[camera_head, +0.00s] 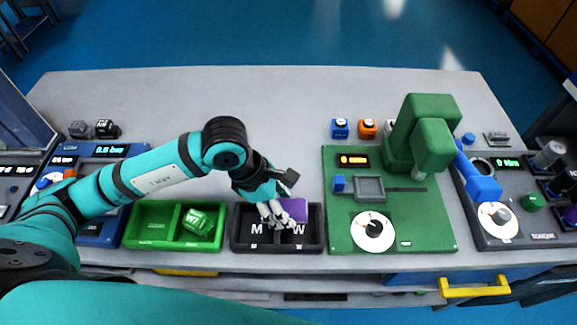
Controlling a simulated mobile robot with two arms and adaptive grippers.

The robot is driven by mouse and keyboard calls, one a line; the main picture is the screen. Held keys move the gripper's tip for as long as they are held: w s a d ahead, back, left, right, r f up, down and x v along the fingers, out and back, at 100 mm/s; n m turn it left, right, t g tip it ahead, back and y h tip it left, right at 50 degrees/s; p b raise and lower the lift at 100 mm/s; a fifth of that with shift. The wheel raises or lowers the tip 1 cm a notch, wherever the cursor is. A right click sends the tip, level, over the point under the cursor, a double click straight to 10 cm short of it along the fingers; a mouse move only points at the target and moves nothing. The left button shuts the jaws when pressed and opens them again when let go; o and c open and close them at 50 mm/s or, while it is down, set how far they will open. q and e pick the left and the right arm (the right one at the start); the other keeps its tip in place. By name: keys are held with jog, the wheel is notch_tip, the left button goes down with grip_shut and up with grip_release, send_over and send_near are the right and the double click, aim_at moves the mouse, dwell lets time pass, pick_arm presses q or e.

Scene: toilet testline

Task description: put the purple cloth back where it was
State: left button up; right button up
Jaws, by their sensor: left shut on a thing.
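The purple cloth (296,210) shows as a small flat purple patch at the black tray with the letters M and W (240,243). It lies over the back part of the W compartment, on the tray's right side. My left gripper (282,219) points down over the middle of this tray and is shut on the purple cloth. The gripper's fingers hide part of the cloth and the tray's divider. I cannot tell whether the cloth touches the tray floor. My right gripper is not in view.
A green two-part tray (150,212) with a green block (199,222) stands left of the black tray. A green press station (420,225) stands close on the right. A blue-handled torque device (482,187) is further right. The grey table's back middle is clear.

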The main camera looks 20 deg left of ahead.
pick_arm(q)
jog(key=p, duration=0.3)
send_over(283, 165)
jog(key=s, duration=0.2)
jog(key=shift+s+d+f, duration=0.2)
jog(key=shift+d+f, duration=0.25)
jog(key=shift+f, duration=0.1)
jog(key=shift+w+f, duration=0.1)
jog(key=shift+w, duration=0.05)
notch_tip(283, 165, down, 3)
jog(key=shift+r+p, duration=0.2)
jog(key=shift+p, duration=0.3)
jog(key=shift+f, duration=0.4)
jog(key=shift+f, duration=0.1)
jog(key=shift+f, duration=0.15)
jog(key=o, duration=1)
